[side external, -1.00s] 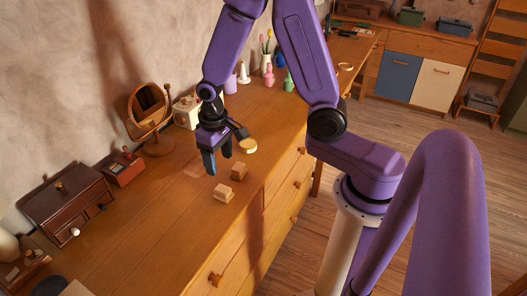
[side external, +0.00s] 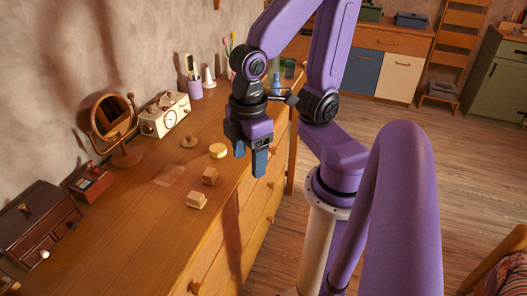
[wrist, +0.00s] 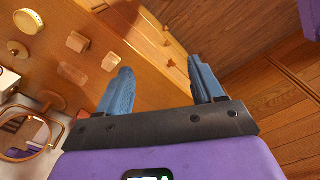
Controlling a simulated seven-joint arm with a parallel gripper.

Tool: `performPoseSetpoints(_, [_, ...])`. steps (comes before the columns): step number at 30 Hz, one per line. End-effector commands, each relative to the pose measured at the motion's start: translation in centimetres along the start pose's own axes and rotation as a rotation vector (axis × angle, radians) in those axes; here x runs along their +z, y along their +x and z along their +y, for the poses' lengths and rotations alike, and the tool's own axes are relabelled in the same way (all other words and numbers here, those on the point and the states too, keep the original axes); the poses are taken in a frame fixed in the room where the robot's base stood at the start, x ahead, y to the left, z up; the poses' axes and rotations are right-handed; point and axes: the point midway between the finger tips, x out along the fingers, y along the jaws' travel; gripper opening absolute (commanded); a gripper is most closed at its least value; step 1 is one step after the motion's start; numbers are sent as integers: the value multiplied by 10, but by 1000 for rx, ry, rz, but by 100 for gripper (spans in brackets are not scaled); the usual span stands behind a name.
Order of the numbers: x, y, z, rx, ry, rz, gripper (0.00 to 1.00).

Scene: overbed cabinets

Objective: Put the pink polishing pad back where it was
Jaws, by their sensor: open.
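A flat, pale pinkish patch (side external: 171,175) lies on the wooden dresser top (side external: 140,215); it also shows in the wrist view (wrist: 72,73). I cannot tell if it is a thin pad or a mark, and no other thing is clearly a pink pad. Beside it are two small wooden blocks, one nearer the mirror end (side external: 196,200) and one farther (side external: 209,176). My gripper (side external: 250,160) is open, with nothing between its blue fingers (wrist: 160,66). It hangs by the dresser's front edge, right of the blocks and apart from them.
A round yellow item (side external: 218,151) and a small knobbed disc (side external: 188,141) stand behind the blocks. The near dresser top is clear.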

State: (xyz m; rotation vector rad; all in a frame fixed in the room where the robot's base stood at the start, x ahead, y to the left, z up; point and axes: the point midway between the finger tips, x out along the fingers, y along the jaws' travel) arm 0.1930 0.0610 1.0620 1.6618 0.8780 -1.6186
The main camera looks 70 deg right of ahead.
Motion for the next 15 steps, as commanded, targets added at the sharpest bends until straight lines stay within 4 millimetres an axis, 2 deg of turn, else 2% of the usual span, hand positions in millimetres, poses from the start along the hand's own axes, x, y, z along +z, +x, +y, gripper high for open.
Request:
performPoseSetpoints(6, [20, -9, -18, -3, -113, 3, 67])
performPoseSetpoints(15, [23, -10, -20, -3, -129, 2, 67])
